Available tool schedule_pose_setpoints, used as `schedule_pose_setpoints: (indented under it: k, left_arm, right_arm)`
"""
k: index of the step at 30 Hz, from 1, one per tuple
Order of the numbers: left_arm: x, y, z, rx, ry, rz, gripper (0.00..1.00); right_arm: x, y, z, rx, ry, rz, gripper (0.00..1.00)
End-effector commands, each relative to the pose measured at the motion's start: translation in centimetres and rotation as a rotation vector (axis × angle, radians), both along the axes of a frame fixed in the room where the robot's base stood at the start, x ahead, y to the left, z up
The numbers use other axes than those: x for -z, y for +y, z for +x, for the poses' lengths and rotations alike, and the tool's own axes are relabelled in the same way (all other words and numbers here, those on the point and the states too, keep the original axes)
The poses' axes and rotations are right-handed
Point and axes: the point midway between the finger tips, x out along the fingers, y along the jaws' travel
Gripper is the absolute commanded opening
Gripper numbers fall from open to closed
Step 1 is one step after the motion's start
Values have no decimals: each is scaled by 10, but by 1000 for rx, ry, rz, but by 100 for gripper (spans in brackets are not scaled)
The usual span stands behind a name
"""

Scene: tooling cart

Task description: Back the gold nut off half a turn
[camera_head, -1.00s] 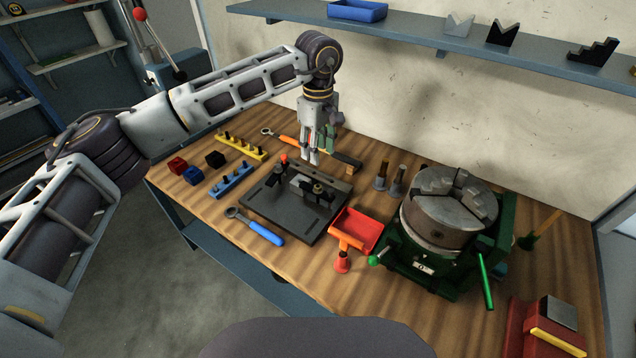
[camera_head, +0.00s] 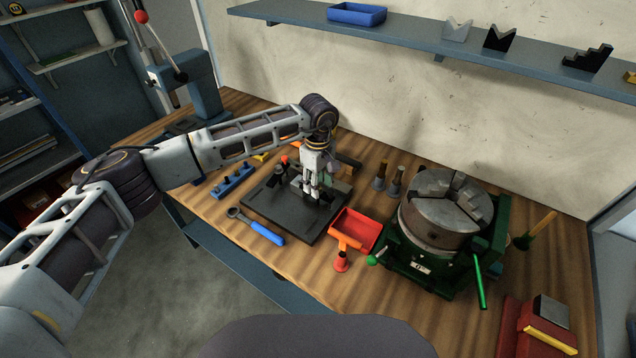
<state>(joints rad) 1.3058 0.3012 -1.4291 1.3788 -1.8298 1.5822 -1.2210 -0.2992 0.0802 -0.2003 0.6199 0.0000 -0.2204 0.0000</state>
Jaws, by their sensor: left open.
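A black fixture plate (camera_head: 290,225) lies on the wooden bench, with dark clamp parts (camera_head: 280,178) on it and a small red knob behind its left part. My left gripper (camera_head: 316,196) points down over the right part of the plate, its fingers open around or just above the clamp stud there. I cannot tell whether the fingers touch anything. I cannot make out the gold nut; it is too small or hidden by the fingers. My right gripper is not in view.
A red tray (camera_head: 355,230), two upright bolts (camera_head: 380,176) and a green-based chuck (camera_head: 440,215) stand to the right. A shelf (camera_head: 440,45) runs above.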

Motion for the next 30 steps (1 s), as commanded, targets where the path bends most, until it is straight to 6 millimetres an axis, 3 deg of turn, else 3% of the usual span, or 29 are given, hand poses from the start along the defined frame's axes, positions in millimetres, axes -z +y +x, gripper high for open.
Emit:
schedule_pose_setpoints:
  k: [14, 24, 30]
  left_arm:
    - [10, 0, 0, 0, -1, -1, 42]
    - [9, 0, 0, 0, -1, -1, 0]
    - [9, 0, 0, -2, -2, -1, 0]
  right_arm:
    - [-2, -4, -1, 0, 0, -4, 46]
    - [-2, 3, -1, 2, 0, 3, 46]
    - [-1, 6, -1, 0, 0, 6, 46]
